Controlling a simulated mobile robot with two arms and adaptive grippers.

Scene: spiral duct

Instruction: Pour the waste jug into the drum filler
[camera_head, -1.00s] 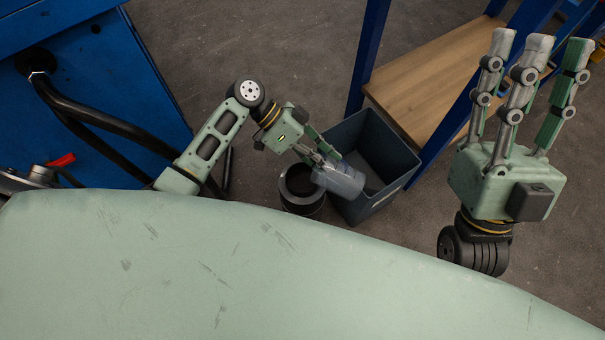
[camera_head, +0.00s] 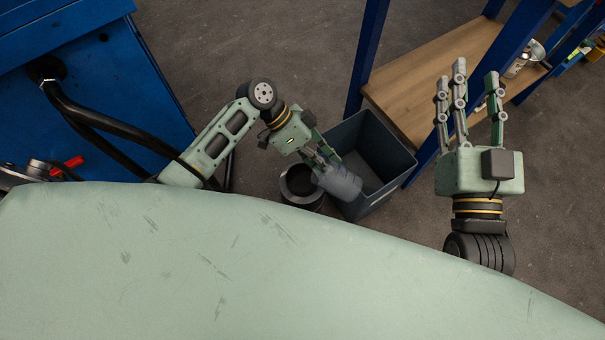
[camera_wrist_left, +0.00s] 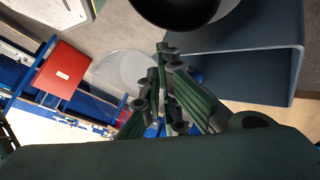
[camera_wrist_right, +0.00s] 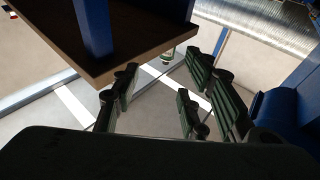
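The waste jug (camera_head: 342,182) is a translucent grey vessel at my left gripper (camera_head: 325,160) in the head view. The fingers are closed at its side, and the jug is tilted above the gap between the black drum filler and a bin. In the left wrist view the jug (camera_wrist_left: 125,70) is a clear round shape beside the closed fingers (camera_wrist_left: 172,85). The drum filler (camera_head: 301,184) is a dark round opening just left of the jug; it also shows in the left wrist view (camera_wrist_left: 178,12). My right gripper (camera_head: 470,95) is raised, fingers spread and empty.
A grey-blue open bin (camera_head: 392,200) stands right of the drum filler. A wooden shelf (camera_head: 440,85) on blue posts is behind it. A blue cabinet (camera_head: 95,90) with black hoses (camera_head: 110,122) is at left. Open floor lies between cabinet and shelf.

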